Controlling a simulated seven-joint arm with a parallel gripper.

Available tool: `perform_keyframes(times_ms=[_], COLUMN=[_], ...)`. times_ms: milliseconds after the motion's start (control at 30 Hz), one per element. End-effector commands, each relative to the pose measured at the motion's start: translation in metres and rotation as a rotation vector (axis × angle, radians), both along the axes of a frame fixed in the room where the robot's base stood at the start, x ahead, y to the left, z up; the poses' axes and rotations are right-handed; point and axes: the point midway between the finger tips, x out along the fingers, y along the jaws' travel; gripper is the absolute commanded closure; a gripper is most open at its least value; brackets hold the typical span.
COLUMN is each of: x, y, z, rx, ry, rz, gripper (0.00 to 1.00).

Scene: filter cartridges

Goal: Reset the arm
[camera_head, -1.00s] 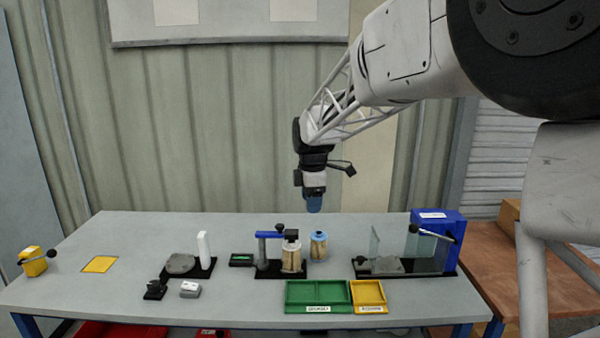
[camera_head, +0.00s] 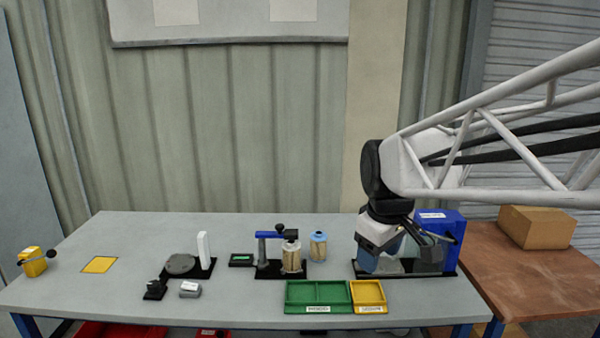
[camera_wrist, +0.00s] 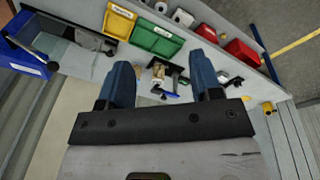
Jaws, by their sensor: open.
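My gripper (camera_wrist: 164,84) shows in the wrist view as two blue fingers set wide apart with nothing between them. In the head view my gripper (camera_head: 368,262) hangs in front of the station with the blue box at the right of the bench, and hides much of that station. A filter cartridge with a blue top (camera_head: 318,246) stands upright on the bench. Another cartridge (camera_head: 291,258) stands in the black fixture with the blue arm, left of the first one.
A green tray (camera_head: 318,307) and a yellow tray (camera_head: 368,308) lie at the bench front. The blue box (camera_head: 450,222) stands at the right end. A black-based fixture with a white post (camera_head: 203,247) is left of centre. A cardboard box (camera_head: 540,228) sits on the brown table.

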Motion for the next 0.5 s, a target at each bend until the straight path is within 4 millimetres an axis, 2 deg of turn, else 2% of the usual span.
perform_keyframes(times_ms=[33,100,500], x=[-0.015,-0.034,-0.135], y=[-0.005,-0.01,-0.033], z=[-0.002,-0.007,-0.043], rx=[0.007,0.019,0.09], ry=[-0.006,-0.012,-0.05], rz=[-0.05,-0.124,-0.527], gripper=[0.41,0.41,0.41])
